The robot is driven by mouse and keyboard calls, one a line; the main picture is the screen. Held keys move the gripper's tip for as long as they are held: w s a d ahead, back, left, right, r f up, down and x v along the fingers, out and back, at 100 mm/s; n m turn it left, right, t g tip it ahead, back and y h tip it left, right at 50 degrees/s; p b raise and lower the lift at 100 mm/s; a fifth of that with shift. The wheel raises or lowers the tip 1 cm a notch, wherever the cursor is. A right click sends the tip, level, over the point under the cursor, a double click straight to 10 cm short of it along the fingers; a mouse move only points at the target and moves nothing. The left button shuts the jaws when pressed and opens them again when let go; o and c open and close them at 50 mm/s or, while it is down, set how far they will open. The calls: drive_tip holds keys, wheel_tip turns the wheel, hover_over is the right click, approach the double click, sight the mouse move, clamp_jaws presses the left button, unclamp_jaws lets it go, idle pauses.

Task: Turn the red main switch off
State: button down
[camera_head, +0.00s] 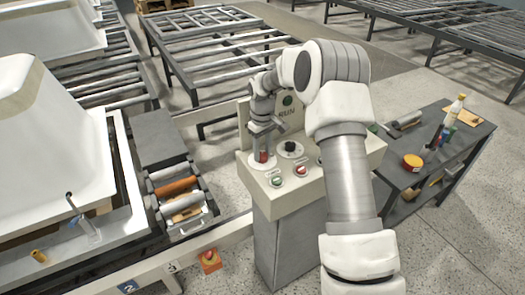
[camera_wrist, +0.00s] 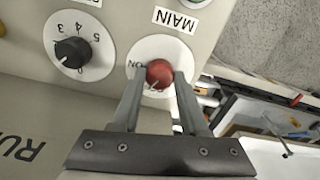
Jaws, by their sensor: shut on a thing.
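The red main switch (camera_wrist: 159,72) is a round knob on a white disc beside the MAIN label (camera_wrist: 175,20) in the wrist view. My gripper (camera_wrist: 158,82) has one finger on each side of the knob and is shut on it. An ON mark shows on the disc to the left of the knob; the rest of the lettering is partly hidden by the knob and fingers. A pale pointer mark on the knob faces its lower-left side. In the head view the red switch (camera_head: 263,156) is at the left of the control console, below my gripper (camera_head: 264,146).
On the console (camera_head: 275,228), a black dial (camera_head: 291,147), a green button (camera_head: 277,180) and a red button (camera_head: 301,170) sit close by. A raised panel stands behind. A tool table (camera_head: 452,150) is at right; white tub shells and rollers are at left.

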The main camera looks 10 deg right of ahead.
sight(263, 155)
drive_tip(key=n, duration=0.5)
drive_tip(key=shift+n, duration=0.4)
idle(0.3)
drive_tip(key=shift+c, duration=2.1)
unclamp_jaws()
wheel_tip(263, 155, up, 17)
drive_tip(key=shift+r+p, duration=0.2)
drive_tip(key=shift+p, duration=0.2)
